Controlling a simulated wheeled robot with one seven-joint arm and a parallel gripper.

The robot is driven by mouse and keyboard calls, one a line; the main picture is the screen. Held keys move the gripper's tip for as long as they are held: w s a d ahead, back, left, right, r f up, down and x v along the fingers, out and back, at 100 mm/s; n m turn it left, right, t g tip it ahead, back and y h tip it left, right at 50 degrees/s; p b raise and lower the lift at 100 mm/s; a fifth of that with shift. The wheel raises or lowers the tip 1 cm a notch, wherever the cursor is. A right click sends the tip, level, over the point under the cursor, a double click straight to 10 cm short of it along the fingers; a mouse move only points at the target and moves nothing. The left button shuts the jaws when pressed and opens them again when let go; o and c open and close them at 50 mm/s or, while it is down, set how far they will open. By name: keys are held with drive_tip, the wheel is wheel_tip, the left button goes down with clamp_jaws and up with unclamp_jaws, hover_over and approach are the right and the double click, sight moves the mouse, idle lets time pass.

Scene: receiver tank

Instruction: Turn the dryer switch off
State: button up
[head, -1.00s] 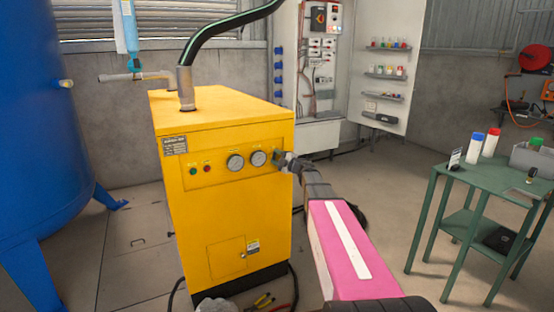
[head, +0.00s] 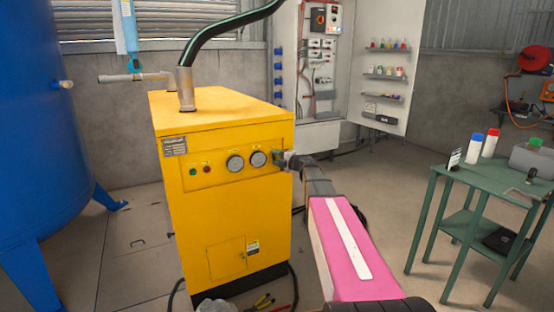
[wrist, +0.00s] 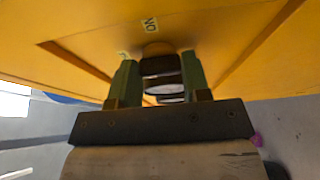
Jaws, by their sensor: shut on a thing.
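The yellow dryer (head: 222,210) stands in the middle of the head view. Its front panel has a green and a red light and two round gauges (head: 247,161). My gripper (head: 279,159) is at the right end of that panel, just right of the gauges. In the wrist view my gripper (wrist: 160,82) has its two green fingers either side of the dark round dryer switch (wrist: 158,66), shut on it. A small label reading "NO" in that view (wrist: 149,25) sits by the switch. In the head view my gripper hides the switch, and its exact angle is unclear.
A blue tank (head: 35,130) stands to the left. A green table (head: 495,184) with bottles and a grey bin is at the right. An open electrical cabinet (head: 318,70) is behind. Tools and a cable lie on the floor at the dryer's base.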

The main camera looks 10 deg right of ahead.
drive_tip(key=o, duration=0.6)
drive_tip(key=shift+o, duration=0.2)
drive_tip(key=shift+s, duration=0.1)
drive_tip(key=v, duration=1)
drive_tip(key=shift+s+d, duration=0.2)
drive_tip(key=shift+d, duration=0.05)
